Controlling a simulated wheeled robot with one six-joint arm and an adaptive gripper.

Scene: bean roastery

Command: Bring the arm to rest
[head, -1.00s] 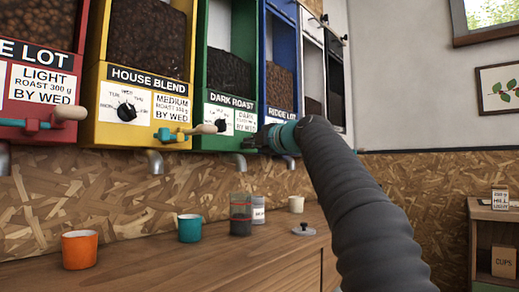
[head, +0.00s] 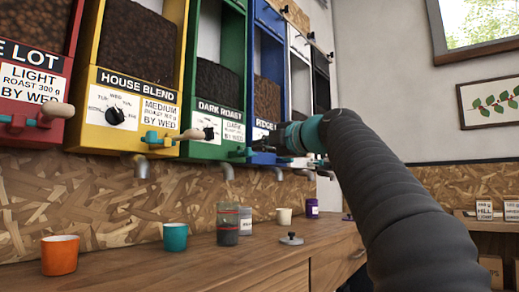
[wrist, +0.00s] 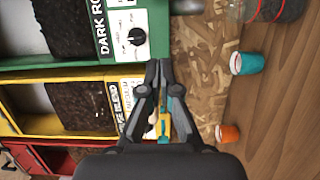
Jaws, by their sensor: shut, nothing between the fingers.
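My arm reaches in from the lower right in the head view. My gripper (head: 283,141) is in front of the lower part of the dispenser row, near the blue dispenser (head: 268,100) and the green Dark Roast dispenser (head: 217,90). In the wrist view my gripper (wrist: 160,68) is shut with nothing between its fingers. The yellow House Blend dispenser's teal lever (wrist: 162,125) shows behind the fingers, partly hidden by them. I cannot tell whether my gripper touches any dispenser.
The wooden counter (head: 205,266) carries an orange cup (head: 60,256), a teal cup (head: 174,237), a glass jar (head: 228,226), a loose lid (head: 291,239), a cream cup (head: 284,216) and a purple jar (head: 312,208). A shelf (head: 480,222) stands at right.

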